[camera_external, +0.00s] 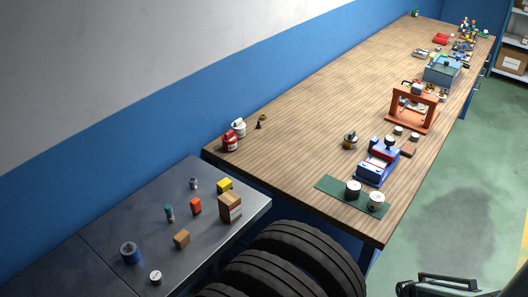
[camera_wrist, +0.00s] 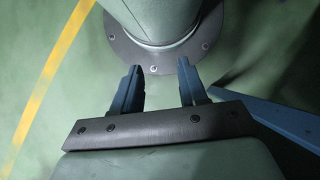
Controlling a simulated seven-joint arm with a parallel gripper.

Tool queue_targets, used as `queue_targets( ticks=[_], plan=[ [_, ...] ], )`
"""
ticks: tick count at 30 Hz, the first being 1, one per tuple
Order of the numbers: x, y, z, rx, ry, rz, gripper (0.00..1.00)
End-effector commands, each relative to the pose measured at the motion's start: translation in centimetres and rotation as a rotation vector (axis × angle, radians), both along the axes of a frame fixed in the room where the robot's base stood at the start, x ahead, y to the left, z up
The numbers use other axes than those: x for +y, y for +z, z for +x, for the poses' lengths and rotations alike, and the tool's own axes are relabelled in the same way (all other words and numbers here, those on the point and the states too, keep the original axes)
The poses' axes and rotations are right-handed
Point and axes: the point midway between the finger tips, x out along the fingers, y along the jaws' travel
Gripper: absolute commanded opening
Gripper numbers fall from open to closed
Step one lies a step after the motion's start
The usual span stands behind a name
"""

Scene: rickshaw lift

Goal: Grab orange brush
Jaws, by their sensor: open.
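I cannot make out an orange brush for certain in either view. In the external view, a small orange-red block-like item (camera_external: 195,206) stands on the grey metal bench, too small to identify as a brush. My gripper (camera_wrist: 162,73) shows in the wrist view with its two dark blue fingers apart and nothing between them. It is over the green floor, with no bench item near it. The external view does not show my gripper.
The grey bench (camera_external: 110,225) also holds a blue roll (camera_external: 130,253), a yellow block (camera_external: 224,186) and a cardboard box (camera_external: 230,207). A long wooden bench (camera_external: 290,130) holds tools along its right side. Tires (camera_external: 305,255) stand in front. A blue beam (camera_wrist: 275,115) crosses the wrist view's right.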

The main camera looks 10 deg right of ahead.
Motion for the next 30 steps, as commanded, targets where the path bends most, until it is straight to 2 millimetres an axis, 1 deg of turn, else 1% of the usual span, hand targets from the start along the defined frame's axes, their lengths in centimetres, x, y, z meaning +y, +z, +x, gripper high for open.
queue_targets(
  ticks=[12, 16, 23, 26, 29, 30],
  plan=[
    [0.0, 0.0, 0.0, 0.000, 0.000, 0.000, 0.43],
    [0.0, 0.0, 0.0, 0.000, 0.000, 0.000, 0.55],
    [0.0, 0.0, 0.1, -0.001, -0.001, -0.001, 0.55],
    [-0.3, -0.2, 0.9, -0.007, -0.018, -0.011, 0.55],
    [-1.1, -0.5, 3.1, -0.024, -0.066, -0.041, 0.55],
    [-1.7, -0.6, 4.3, -0.033, -0.095, -0.060, 0.55]
  ],
)
